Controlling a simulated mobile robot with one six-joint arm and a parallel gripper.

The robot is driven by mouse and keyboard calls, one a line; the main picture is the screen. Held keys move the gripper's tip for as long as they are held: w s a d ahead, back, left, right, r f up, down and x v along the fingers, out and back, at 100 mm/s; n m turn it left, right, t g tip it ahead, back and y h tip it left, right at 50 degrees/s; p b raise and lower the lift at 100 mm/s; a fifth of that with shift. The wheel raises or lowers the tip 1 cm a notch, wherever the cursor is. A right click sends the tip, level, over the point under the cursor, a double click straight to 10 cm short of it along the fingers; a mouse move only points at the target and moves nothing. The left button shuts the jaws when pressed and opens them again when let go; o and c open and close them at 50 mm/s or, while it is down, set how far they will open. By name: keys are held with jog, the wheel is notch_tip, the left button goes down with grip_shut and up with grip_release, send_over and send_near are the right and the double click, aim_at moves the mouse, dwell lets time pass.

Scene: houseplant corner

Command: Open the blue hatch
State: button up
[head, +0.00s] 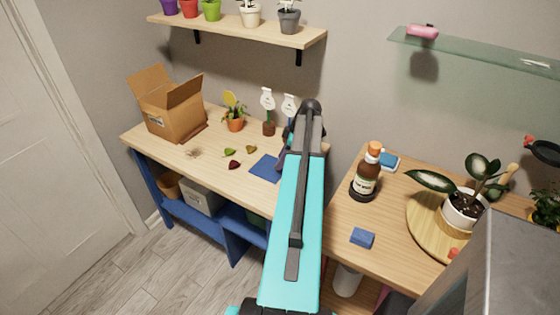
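No blue hatch can be made out for sure. A flat dark blue square (266,168) lies on the left workbench top, just left of my arm; I cannot tell whether it is a hatch, a mat or a cloth. The workbench has a blue frame (236,246) with an open lower shelf. My teal arm rises from the bottom middle to a dark joint in front of the wall, covering the bench's right end. My gripper does not show; it seems hidden behind the arm.
An open cardboard box (172,108), potted plants (235,118) and loose leaves (234,165) are on the left bench. Floor (130,265) at lower left is clear.

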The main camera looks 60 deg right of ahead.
aim_at(270, 165)
jog(key=shift+x, duration=1.2)
jog(key=shift+c, duration=0.2)
grip_shut()
